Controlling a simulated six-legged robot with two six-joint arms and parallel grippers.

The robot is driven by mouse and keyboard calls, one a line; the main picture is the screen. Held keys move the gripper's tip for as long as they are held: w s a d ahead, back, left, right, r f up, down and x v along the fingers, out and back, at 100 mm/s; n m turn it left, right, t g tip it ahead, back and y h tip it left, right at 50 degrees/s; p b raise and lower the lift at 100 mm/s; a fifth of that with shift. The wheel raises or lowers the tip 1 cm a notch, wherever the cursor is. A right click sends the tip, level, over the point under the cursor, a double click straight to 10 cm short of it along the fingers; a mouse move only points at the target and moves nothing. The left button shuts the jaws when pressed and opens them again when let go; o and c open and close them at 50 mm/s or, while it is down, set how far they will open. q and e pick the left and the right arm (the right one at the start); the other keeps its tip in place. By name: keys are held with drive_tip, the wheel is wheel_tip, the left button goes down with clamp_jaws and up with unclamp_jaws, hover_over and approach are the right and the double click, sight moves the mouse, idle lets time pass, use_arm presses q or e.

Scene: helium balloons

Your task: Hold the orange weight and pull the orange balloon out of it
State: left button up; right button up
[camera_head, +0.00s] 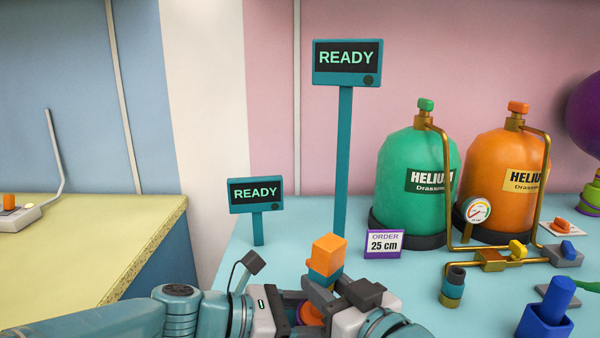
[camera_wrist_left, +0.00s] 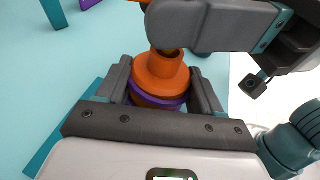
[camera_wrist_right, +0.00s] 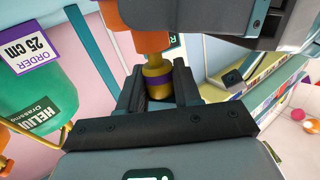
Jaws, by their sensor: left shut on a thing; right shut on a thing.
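The orange weight (camera_wrist_left: 160,75) with a purple band is between the fingers of my left gripper (camera_wrist_left: 163,95), which is shut on it. It shows as a small orange patch in the head view (camera_head: 310,315). My right gripper (camera_wrist_right: 158,88) is just above it, shut on a gold neck with a purple band (camera_wrist_right: 158,80) that stands in line with the weight. No round orange balloon is visible.
A green helium tank (camera_head: 405,170) and an orange one (camera_head: 510,165) stand behind right, with brass pipes and valves. An order card (camera_head: 384,244), two READY signs (camera_head: 347,62) and a blue post (camera_head: 560,295) stand on the table. A purple balloon (camera_head: 585,115) is far right.

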sight(334, 254)
drive_tip(key=shift+r, duration=0.45)
drive_tip(key=shift+r, duration=2.75)
use_arm(q)
drive_tip(key=o, duration=1.3)
